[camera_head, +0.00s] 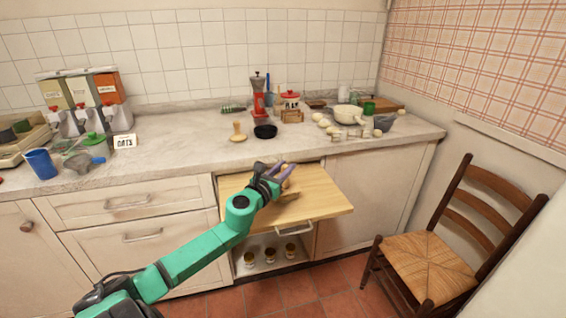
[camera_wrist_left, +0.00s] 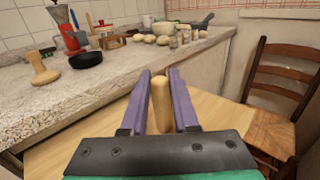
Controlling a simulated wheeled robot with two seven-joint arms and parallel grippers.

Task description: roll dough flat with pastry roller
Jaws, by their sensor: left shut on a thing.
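My left gripper (camera_head: 279,172) is over the pulled-out wooden board (camera_head: 318,196), below the worktop's front edge. In the left wrist view its purple fingers (camera_wrist_left: 161,90) are shut on a pale wooden rounded handle (camera_wrist_left: 161,108), apparently the pastry roller's. The far end of the held piece is hidden, so I cannot tell whether it touches the board. I cannot make out dough on the board; the gripper and arm cover part of it. My right gripper is not in view.
A wooden piece with a flat base (camera_head: 238,132) and a black bowl (camera_head: 265,131) stand on the worktop (camera_head: 190,147) behind. Several pale round items lie near a cream pot (camera_head: 347,114). A chair (camera_head: 430,262) stands right of the board. The board's right part is clear.

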